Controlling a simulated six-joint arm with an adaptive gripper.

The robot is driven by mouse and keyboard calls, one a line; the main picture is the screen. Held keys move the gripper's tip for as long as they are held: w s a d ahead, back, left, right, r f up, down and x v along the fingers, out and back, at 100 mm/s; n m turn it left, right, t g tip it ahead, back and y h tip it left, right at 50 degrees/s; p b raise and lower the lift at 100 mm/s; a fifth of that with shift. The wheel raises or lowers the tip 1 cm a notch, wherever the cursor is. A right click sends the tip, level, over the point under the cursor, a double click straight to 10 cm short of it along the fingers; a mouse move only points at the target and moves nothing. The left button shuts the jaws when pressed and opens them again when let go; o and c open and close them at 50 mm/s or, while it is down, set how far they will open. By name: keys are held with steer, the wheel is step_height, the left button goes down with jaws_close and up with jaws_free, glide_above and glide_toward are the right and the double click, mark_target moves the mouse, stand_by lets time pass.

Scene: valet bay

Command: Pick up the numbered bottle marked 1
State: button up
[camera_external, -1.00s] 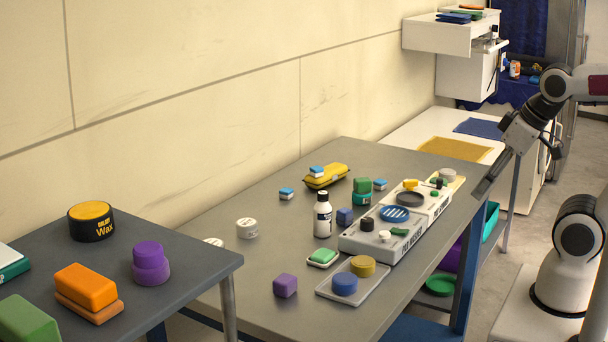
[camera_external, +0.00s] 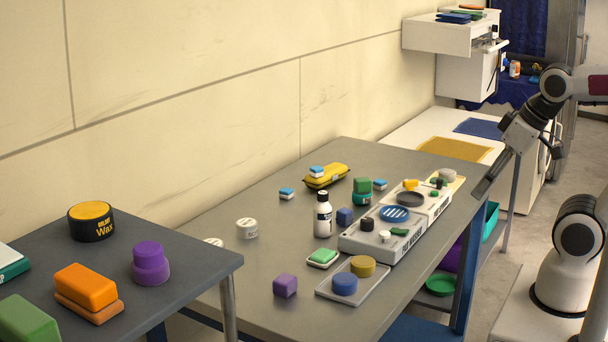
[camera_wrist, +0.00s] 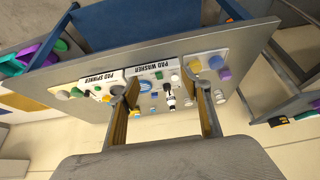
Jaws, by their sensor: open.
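A white bottle with a black label and black cap (camera_external: 323,214) stands upright on the grey table, left of the white trays. No number on it is legible. In the wrist view, what looks like the same bottle (camera_wrist: 170,100) shows small and distant between the fingers. My gripper (camera_external: 484,188) is at the right of the external view, above the table's right edge and well apart from the bottle. In the wrist view its two fingers (camera_wrist: 160,93) are spread, with nothing between them at close range.
White trays (camera_external: 383,247) with pads and knobs stand right of the bottle. A purple block (camera_external: 285,285) sits in front. The table's left part is mostly clear.

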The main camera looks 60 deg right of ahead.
steer(key=shift+c, duration=1.4)
steer(key=n+t+y, duration=0.2)
steer(key=t, duration=0.5)
glide_toward(326, 192)
steer(key=w, duration=0.1)
steer(key=shift+w+a+f+t+y, duration=0.2)
steer(key=shift+w+f+t+y, duration=0.15)
steer(key=shift+w+f, duration=0.45)
steer(key=shift+x, duration=1.25)
